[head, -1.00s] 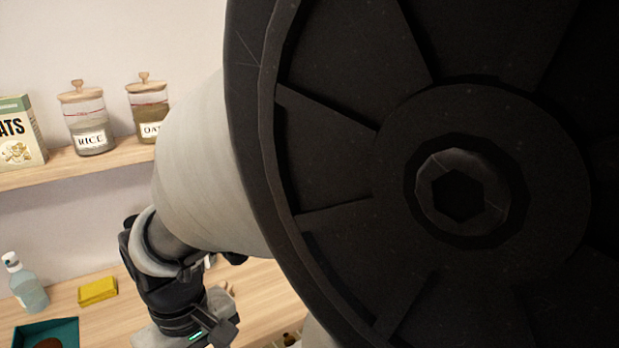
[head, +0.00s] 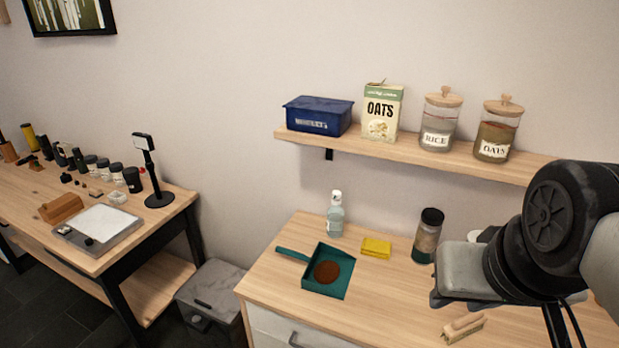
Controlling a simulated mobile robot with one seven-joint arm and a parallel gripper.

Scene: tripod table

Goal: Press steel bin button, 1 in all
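A grey bin (head: 215,287) with a flat lid stands on the floor between the two tables, low in the head view. A dark mark shows on its top and a small rounded part at its front. I cannot tell whether either is a button. My gripper (head: 452,299) is at the right, over the right counter and well apart from the bin. Its grey body and dark wrist show, but its fingers are too unclear to tell open from shut.
The right counter (head: 285,295) holds a teal dustpan (head: 338,284), a yellow sponge (head: 376,248), a bottle (head: 335,216), a dark-lidded jar (head: 427,237) and a brush (head: 463,328). A shelf (head: 400,153) hangs above. The left table (head: 85,262) holds many small items.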

